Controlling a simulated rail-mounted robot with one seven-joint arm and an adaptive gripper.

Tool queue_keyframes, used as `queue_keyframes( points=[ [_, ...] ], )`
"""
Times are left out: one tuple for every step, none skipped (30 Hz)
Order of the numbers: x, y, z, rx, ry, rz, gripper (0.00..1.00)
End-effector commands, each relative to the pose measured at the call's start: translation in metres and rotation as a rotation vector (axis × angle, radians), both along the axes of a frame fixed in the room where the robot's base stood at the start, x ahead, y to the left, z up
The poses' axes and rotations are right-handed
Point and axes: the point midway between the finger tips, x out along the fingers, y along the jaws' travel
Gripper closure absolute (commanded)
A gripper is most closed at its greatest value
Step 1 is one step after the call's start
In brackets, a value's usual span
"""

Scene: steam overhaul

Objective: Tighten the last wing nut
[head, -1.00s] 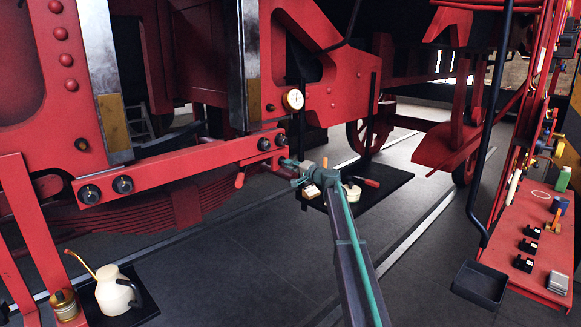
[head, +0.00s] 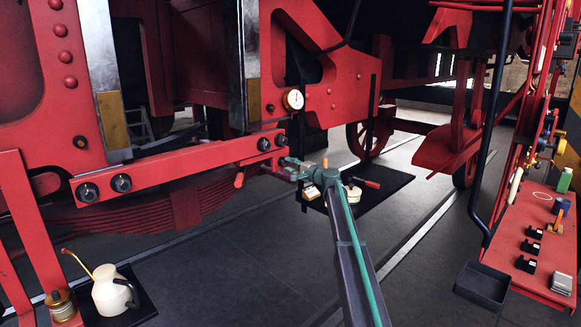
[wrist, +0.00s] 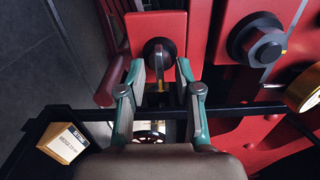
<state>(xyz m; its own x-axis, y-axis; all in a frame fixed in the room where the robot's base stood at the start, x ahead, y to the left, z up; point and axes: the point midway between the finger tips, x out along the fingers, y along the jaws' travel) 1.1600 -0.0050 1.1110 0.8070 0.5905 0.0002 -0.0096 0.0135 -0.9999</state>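A red bar (head: 190,162) runs along the locomotive frame with dark round nuts on it. One pair (head: 122,183) sits at its left end and another (head: 264,144) near its right end. My gripper (head: 288,163) is at the bar's right end, just below the right pair. In the wrist view, my gripper (wrist: 160,68) is open. A dark nut with a narrow upright wing (wrist: 159,53) on a red block shows between the fingertips, with visible gaps on both sides. A larger dark nut (wrist: 257,40) is to the right. Contact cannot be told.
A pressure gauge (head: 293,100) is just above the bar's right end. A black tray (head: 390,184) with a small box (wrist: 62,142) lies below. A cream oil can (head: 115,293) stands at lower left. A red tool bench (head: 525,263) and black bin (head: 483,285) are at right.

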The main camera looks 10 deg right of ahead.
Motion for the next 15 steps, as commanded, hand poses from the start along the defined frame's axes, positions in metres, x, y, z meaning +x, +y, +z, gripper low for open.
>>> queue_keyframes(
  points=[
    [0.0, 0.0, 0.0, 0.0, 0.0, 0.0, 0.67],
    [0.0, 0.0, 0.0, -0.001, -0.001, 0.0, 0.67],
    [0.0, 0.0, 0.0, -0.001, -0.001, 0.0, 0.67],
    [0.0, 0.0, 0.0, -0.001, -0.001, 0.0, 0.67],
    [0.0, 0.0, 0.0, -0.001, -0.001, 0.0, 0.67],
    [-0.001, -0.001, 0.0, -0.001, -0.001, 0.0, 0.67],
    [-0.002, -0.001, 0.0, -0.001, -0.001, 0.0, 0.67],
    [-0.003, -0.002, 0.0, -0.001, -0.001, 0.0, 0.67],
    [-0.005, -0.003, 0.0, -0.001, -0.001, 0.0, 0.67],
    [-0.007, -0.004, 0.0, -0.001, -0.001, 0.0, 0.67],
    [-0.009, -0.006, 0.0, -0.001, -0.001, 0.0, 0.67],
    [-0.013, -0.008, 0.0, -0.001, -0.001, 0.0, 0.67],
    [-0.016, -0.011, 0.0, -0.001, -0.001, -0.001, 0.67],
    [-0.019, -0.013, 0.0, -0.001, -0.001, -0.001, 0.67],
    [-0.024, -0.017, 0.0, -0.001, -0.001, -0.002, 0.67]
  ],
)
